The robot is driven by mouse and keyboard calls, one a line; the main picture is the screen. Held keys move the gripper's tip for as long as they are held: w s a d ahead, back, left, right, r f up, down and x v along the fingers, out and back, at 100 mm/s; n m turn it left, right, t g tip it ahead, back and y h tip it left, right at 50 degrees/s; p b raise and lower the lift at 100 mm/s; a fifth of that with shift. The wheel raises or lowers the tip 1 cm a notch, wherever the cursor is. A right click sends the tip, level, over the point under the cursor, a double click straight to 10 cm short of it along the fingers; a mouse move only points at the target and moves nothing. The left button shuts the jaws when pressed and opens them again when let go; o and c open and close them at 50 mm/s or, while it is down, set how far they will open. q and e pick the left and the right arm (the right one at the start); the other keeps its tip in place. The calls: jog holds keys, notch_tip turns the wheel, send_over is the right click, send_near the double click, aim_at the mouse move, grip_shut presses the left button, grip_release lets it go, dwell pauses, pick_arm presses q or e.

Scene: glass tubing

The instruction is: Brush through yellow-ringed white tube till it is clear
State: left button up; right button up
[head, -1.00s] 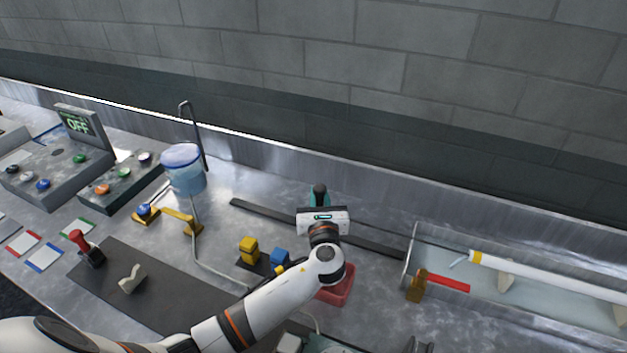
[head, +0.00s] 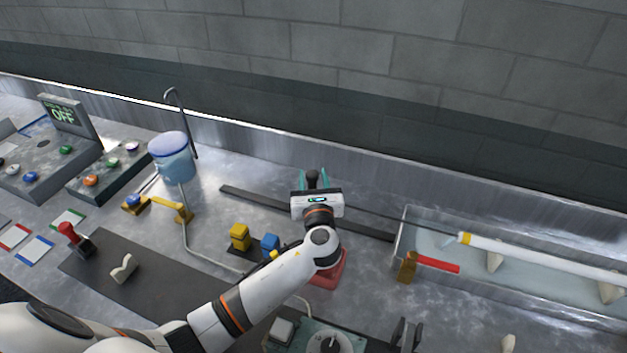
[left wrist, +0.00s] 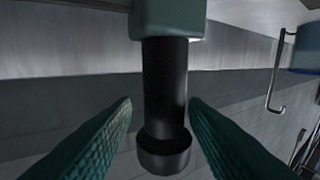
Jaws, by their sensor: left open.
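The white tube (head: 550,255) with a yellow ring (head: 464,238) at its left end lies on pale supports in a shallow clear tank at the right. A thin dark rod (head: 375,214) runs from my left gripper over the tank's left edge toward the ringed end. How far it reaches inside the tube is hidden. My left gripper (head: 312,178) is open, its teal fingers on either side of a dark handle. In the left wrist view the black handle (left wrist: 166,95) stands between the spread fingers, with gaps visible. My right gripper is not in view.
The tank (head: 400,235) has a red strip (head: 438,264) and brown block (head: 407,266) by its left edge. A red tray (head: 330,272) lies below my left wrist. A dark rail (head: 255,198) lies behind; a blue-lidded container (head: 172,158) stands left.

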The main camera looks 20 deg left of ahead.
pick_arm(q)
notch_tip(320, 180, up, 10)
jog(key=shift+f, duration=0.25)
